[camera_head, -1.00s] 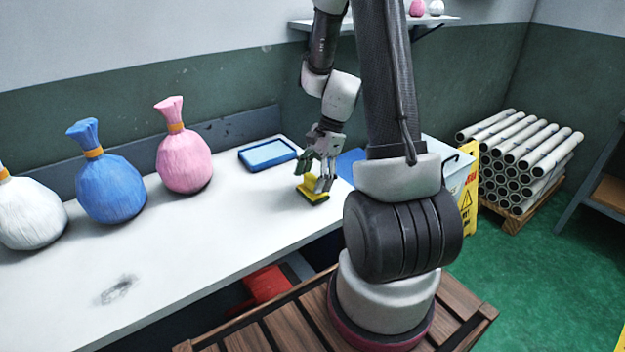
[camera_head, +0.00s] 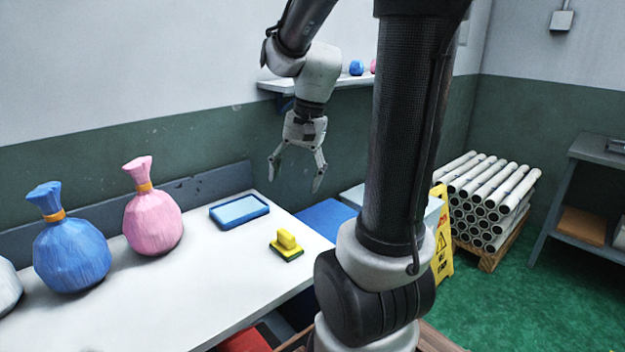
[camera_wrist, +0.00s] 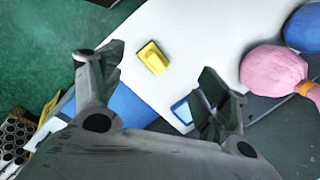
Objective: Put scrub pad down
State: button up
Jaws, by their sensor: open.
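The scrub pad (camera_head: 287,245), yellow with a handle on top and a dark green underside, lies on the white table (camera_head: 225,285) near its right end. It also shows in the wrist view (camera_wrist: 153,58), flat on the table and apart from the fingers. My gripper (camera_head: 296,181) is open and empty, raised above and behind the pad in the head view. In the wrist view its two fingers (camera_wrist: 160,95) are spread wide with nothing between them.
A blue tray (camera_head: 239,211) lies left of the pad. Pink (camera_head: 153,222) and blue (camera_head: 71,254) tied bags stand further left. A blue surface (camera_head: 325,217) is beyond the table's right end. A yellow sign (camera_head: 441,250) and stacked pipes (camera_head: 490,200) stand right.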

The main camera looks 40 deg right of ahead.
jog(key=s+a+r+n+t+h, duration=0.2)
jog(key=s+r+n+t, duration=0.1)
jog(key=s+n, duration=0.7)
jog(key=shift+s+a+r, duration=0.25)
jog(key=shift+a+r, duration=0.15)
jog(key=shift+r, duration=0.45)
